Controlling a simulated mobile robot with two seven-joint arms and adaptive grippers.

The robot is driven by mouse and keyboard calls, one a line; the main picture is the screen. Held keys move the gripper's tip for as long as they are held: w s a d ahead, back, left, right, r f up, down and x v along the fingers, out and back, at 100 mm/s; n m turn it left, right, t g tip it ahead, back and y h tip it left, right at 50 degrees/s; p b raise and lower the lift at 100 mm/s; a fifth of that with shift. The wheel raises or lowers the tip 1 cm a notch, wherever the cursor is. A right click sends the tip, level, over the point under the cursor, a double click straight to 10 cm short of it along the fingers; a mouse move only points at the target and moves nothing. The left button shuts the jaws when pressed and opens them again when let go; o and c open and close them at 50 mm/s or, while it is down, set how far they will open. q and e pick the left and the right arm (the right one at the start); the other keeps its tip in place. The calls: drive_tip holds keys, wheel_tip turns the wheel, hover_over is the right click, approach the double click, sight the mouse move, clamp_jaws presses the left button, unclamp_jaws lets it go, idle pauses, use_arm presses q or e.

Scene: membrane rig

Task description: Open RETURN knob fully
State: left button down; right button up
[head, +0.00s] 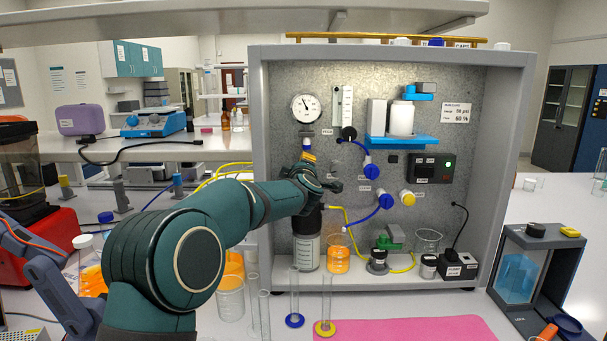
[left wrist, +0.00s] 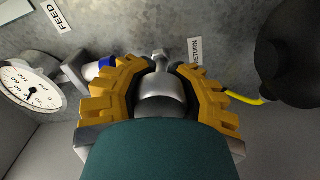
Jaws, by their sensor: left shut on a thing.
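My left arm comes in from the left in the head view and reaches to the rig's back panel, where my left gripper (head: 308,158) is mostly hidden by its own wrist. In the left wrist view the yellow fingers of my left gripper (left wrist: 160,75) close on both sides of a silver, rounded knob (left wrist: 160,98). The RETURN label (left wrist: 196,52) is on the panel just right of it. The knob is hidden in the head view, and how far it is turned cannot be told. My right gripper is not in view.
The pressure gauge (head: 307,108) is close above my left gripper, with the FEED label (left wrist: 54,15) beyond it in the wrist view. Blue valves (head: 372,171) are to the right. Bottles and a beaker of orange liquid (head: 338,260) stand below; glass cylinders stand in front.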

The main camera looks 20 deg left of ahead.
use_arm(q)
drive_tip(key=n+b, duration=0.1)
drive_tip(key=n, duration=0.1)
drive_tip(key=n+b, duration=0.1)
drive_tip(key=n, duration=0.1)
drive_tip(key=shift+a+f+n, duration=0.1)
drive_tip(key=shift+f+n, duration=0.2)
drive_tip(key=shift+f, duration=0.05)
drive_tip(key=n, duration=0.3)
drive_tip(key=shift+f+n+b, duration=0.1)
drive_tip(key=shift+n+b, duration=0.2)
drive_tip(key=shift+n, duration=0.1)
drive_tip(key=n, duration=0.6)
drive_tip(key=shift+f, duration=0.1)
drive_tip(key=n, duration=0.6)
drive_tip(key=shift+f, duration=0.1)
drive_tip(key=c, duration=0.5)
unclamp_jaws()
drive_tip(key=shift+s+r, duration=0.15)
drive_tip(key=shift+r, duration=0.05)
drive_tip(key=shift+o, duration=0.2)
drive_tip(key=shift+r, duration=0.2)
